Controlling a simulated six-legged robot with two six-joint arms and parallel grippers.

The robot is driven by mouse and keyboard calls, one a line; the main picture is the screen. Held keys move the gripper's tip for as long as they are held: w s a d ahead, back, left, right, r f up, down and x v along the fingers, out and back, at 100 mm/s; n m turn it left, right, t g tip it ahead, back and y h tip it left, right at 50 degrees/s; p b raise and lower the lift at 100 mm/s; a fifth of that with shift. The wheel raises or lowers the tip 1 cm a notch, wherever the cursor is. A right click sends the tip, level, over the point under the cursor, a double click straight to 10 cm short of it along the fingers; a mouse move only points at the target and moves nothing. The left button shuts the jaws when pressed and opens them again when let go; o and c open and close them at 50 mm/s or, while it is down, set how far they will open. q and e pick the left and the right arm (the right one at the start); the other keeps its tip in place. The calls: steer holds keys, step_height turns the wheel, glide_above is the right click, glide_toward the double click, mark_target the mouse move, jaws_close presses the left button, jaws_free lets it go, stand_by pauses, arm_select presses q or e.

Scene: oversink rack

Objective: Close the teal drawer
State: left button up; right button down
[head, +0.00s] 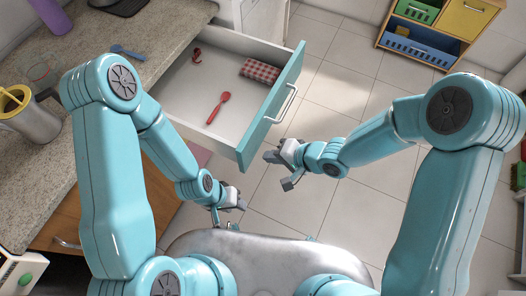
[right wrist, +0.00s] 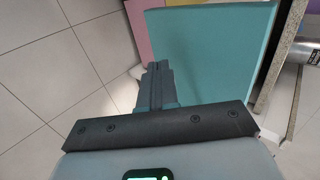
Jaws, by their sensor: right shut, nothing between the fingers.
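The teal drawer (head: 272,112) is pulled out from under the counter, with its white inside showing and a pale bar handle (head: 283,103) on its front. My right gripper (head: 272,157) is shut and empty, just outside the drawer front near its lower corner. In the right wrist view the shut fingers (right wrist: 158,75) overlap the left edge of the teal front panel (right wrist: 220,60); I cannot tell whether they touch it. My left gripper (head: 230,205) hangs below the drawer's near side, apart from it; its finger gap is unclear.
The drawer holds a red spoon (head: 218,107), a red checked cloth (head: 260,71) and a small red item (head: 197,55). The speckled counter (head: 120,75) carries a metal pitcher (head: 32,118) and a blue utensil (head: 128,52). A shelf with bins (head: 425,35) stands far back. Tiled floor is clear.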

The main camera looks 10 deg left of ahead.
mark_target(253, 151)
steer(key=shift+w+a+r, duration=0.1)
steer(key=shift+w+a, duration=0.2)
steer(key=shift+a, duration=0.45)
steer(key=shift+w+a+r, duration=0.1)
steer(key=shift+w+a, duration=0.2)
steer(key=shift+a, duration=0.45)
steer(key=shift+a, duration=0.1)
